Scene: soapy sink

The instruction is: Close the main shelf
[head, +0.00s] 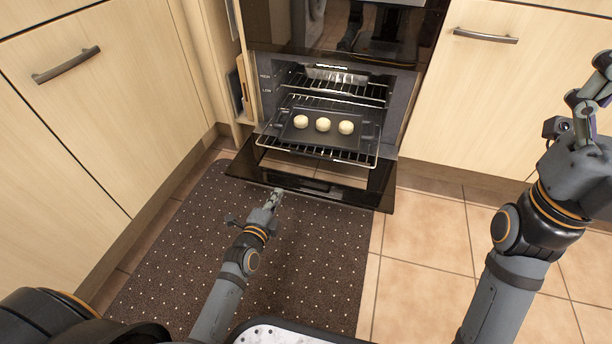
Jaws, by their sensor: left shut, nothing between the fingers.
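The oven's lower wire rack (345,155), which I take to be the main shelf, is slid out over the lowered oven door (345,196). A dark baking tray (362,117) lies on this rack and bears three pale round buns (323,125). My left gripper (276,195) is shut and empty. In the picture its tips overlap the door's front edge, below and left of the rack's front; I cannot tell whether they touch the door. My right gripper (598,80) is at the upper right edge, away from the oven, and its finger gap is unclear.
Another wire rack (345,88) sits higher inside the oven. Wooden cabinets with handles (66,65) flank it on the left, and a drawer front with a handle (486,36) on the right. A dark dotted mat (320,240) and bare tiles (425,235) lie in front.

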